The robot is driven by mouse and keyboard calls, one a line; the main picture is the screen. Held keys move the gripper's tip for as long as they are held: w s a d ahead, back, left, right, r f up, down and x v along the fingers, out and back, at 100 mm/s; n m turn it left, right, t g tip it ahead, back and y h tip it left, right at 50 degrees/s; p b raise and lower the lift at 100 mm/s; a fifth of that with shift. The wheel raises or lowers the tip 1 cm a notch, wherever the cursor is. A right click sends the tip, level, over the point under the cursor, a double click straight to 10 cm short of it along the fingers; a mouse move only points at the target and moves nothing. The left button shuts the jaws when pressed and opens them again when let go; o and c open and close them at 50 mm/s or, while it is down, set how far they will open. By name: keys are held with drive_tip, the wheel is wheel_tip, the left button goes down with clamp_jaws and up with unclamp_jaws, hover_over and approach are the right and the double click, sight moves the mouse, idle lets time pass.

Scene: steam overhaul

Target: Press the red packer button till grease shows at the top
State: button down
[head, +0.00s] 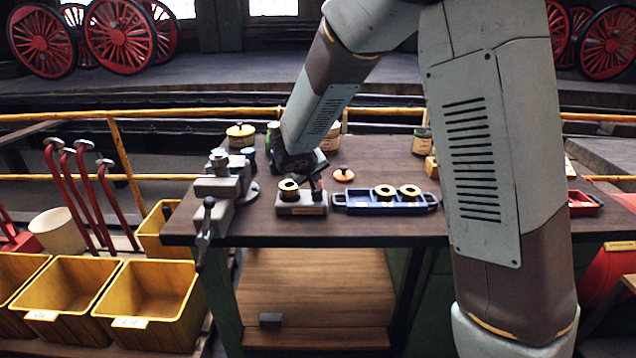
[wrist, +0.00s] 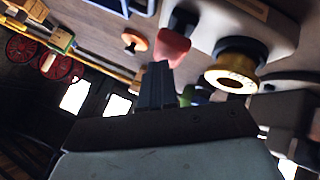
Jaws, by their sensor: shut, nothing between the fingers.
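The bearing packer is a grey block (head: 302,207) on the workbench, left of the blue tray. A brass ring (head: 289,188) sits on it; it also shows large in the wrist view (wrist: 232,80), on a dark collar. The red button (wrist: 172,46) shows in the wrist view beside that collar. In the head view I cannot make it out clearly behind my gripper (head: 316,184). My gripper's dark fingers (wrist: 157,70) are shut and empty, with their tips at the red button; I cannot tell whether they touch it. I cannot make out grease at the top.
A blue tray (head: 366,208) with two brass rings stands right of the packer. An orange disc with a black knob (head: 343,175) lies behind it. A grey vise (head: 222,187) stands close on the left. Tins stand at the back, and a red tray (head: 584,203) lies far right.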

drive_tip(key=shift+f, duration=0.55)
idle(0.7)
drive_tip(key=shift+r, duration=1.4)
drive_tip(key=shift+r, duration=0.15)
drive_tip(key=shift+r, duration=2.4)
idle(0.6)
